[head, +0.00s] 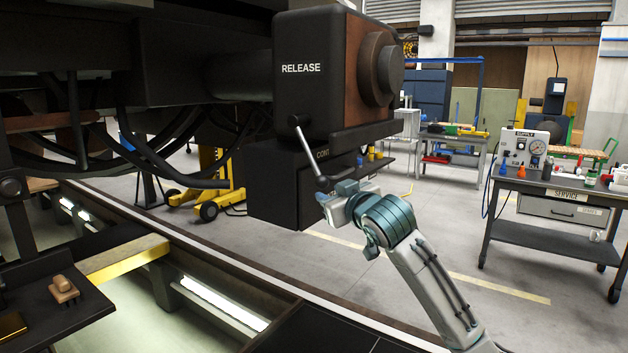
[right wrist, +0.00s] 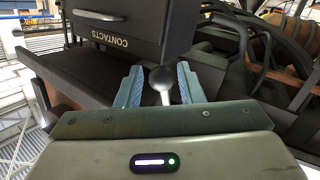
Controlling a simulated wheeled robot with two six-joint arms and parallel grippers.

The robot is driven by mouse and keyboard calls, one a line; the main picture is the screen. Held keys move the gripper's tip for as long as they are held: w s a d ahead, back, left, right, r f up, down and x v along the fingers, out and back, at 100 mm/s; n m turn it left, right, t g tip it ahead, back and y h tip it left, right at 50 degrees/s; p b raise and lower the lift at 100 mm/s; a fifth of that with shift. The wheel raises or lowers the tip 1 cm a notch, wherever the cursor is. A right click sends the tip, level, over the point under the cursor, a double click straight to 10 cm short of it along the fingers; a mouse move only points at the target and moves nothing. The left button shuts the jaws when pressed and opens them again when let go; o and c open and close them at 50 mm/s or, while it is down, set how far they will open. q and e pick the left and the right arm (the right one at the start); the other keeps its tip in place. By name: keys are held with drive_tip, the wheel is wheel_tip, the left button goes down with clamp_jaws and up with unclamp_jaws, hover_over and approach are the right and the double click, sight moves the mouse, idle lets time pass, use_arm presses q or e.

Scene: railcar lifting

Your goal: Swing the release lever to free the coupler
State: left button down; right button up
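The release lever (head: 308,152) is a thin metal rod on the front of the dark coupler housing marked RELEASE (head: 300,90). My right gripper (head: 328,200) is at the knob end, just below the housing. In the right wrist view, the lever's knob (right wrist: 161,77) and pale rod lie between the two blue fingers of my right gripper (right wrist: 161,82). The fingers stand apart with narrow gaps beside the knob; firm contact does not show. My left gripper is out of view.
A dark box marked CONTACTS (right wrist: 135,30) is close beyond the fingers. Black hoses (head: 150,165) hang left of the coupler. A service cart (head: 560,200) stands at the right. The floor between the coupler and cart is mostly clear.

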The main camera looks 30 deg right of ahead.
sight(316, 166)
drive_tip(key=s+a+r+t, duration=0.1)
drive_tip(key=s+a+r, duration=0.1)
drive_tip(key=s+r, duration=0.3)
drive_tip(key=shift+n, duration=0.3)
drive_tip(key=w+p, duration=0.1)
drive_tip(key=w, duration=0.2)
drive_tip(key=w+p, duration=0.1)
drive_tip(key=w, duration=0.2)
drive_tip(key=w+d+p, duration=0.1)
drive_tip(key=w+p, duration=0.1)
drive_tip(key=w, duration=0.2)
drive_tip(key=shift+w+d+r, duration=0.1)
drive_tip(key=shift+r, duration=0.15)
drive_tip(key=shift+w+d+f, duration=0.1)
drive_tip(key=shift+w+f, duration=0.05)
drive_tip(key=shift+w, duration=0.45)
clamp_jaws()
